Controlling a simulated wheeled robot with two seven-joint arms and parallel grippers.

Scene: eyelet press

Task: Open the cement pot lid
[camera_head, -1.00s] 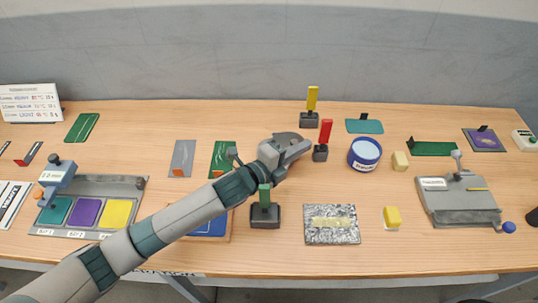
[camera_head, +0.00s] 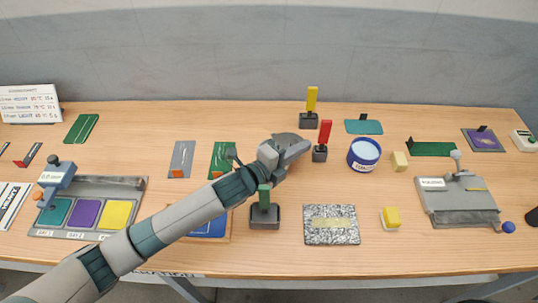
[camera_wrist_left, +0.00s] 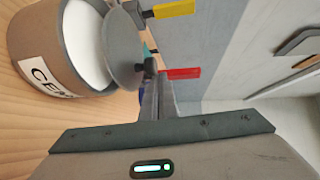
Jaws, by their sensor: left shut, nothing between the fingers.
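The cement pot (camera_wrist_left: 30,50) is in the upper left of the left wrist view, with part of its label and its white contents showing. Its grey lid (camera_wrist_left: 122,50) stands tilted up on edge at the rim, leaving the pot open. My left gripper (camera_wrist_left: 152,92) is shut and empty, its fingers close beside the lid; I cannot tell whether they touch it. In the head view my left gripper (camera_head: 300,149) hides most of the pot, and only a grey part shows behind it. My right gripper is not in view.
A red-topped marker (camera_head: 325,134) and a yellow one (camera_head: 311,104) stand close by on the right. A green-handled tool on a dark base (camera_head: 265,216) stands in front, beside a speckled plate (camera_head: 332,225).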

